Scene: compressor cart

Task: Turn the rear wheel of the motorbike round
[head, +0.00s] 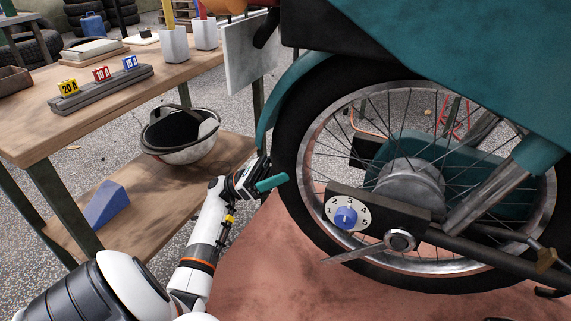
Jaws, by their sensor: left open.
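The motorbike's rear wheel (318,107) fills the right half of the head view, with a black tyre, wire spokes and a grey hub (408,183). A teal mudguard (290,82) curves over its left side. My left gripper (272,182) is at the tyre's left edge, its teal fingertip overlapping the tyre in the picture. I cannot tell whether it touches. It is open, and I see nothing held in it. My right gripper is not in view.
A dark plate with a blue knob (345,218) and a pointed lever (352,255) sit before the wheel's lower part. A wooden workbench (150,95) stands left, with fuse blocks on top. A helmet (181,140) and a blue wedge (106,206) lie on its lower shelf.

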